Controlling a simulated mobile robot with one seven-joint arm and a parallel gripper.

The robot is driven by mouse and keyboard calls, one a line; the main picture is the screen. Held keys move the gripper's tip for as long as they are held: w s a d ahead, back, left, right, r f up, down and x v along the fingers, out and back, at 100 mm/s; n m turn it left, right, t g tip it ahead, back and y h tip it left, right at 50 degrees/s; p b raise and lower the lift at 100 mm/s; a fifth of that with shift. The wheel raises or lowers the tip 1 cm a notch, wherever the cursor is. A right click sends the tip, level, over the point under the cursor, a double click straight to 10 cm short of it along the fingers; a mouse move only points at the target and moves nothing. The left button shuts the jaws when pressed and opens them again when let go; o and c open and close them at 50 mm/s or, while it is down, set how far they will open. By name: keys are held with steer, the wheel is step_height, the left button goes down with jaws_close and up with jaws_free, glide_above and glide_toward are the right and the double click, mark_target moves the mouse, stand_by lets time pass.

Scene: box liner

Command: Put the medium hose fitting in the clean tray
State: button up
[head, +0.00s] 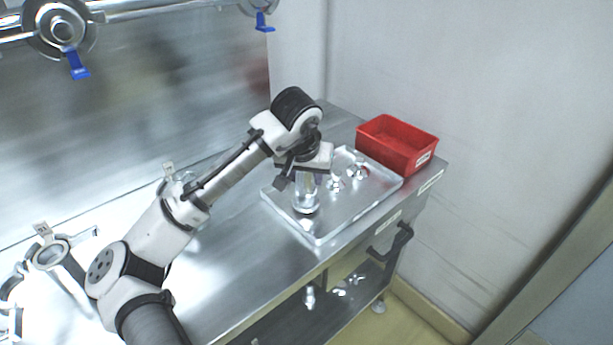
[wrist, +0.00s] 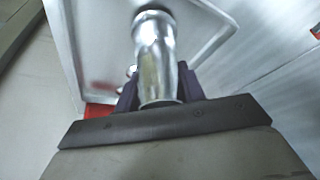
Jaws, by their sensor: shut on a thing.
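I cannot tell whether the fitting's lower end touches the tray floor. Two smaller metal fittings, one nearer (head: 335,184) and one farther (head: 357,171), are in the tray, right of my gripper.
A red bin (head: 398,146) stands behind the tray at the right end of the steel bench (head: 262,232). A wall is close on the right. Metal clamps (head: 50,254) lie at the left. A lower shelf shows fittings or reflections.

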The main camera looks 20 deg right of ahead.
steer(key=shift+f, duration=0.4)
steer(key=shift+f, duration=0.1)
steer(key=o, duration=1.3)
steer(key=b+v, duration=0.1)
steer(key=v, duration=1.1)
steer(key=shift+s, duration=0.1)
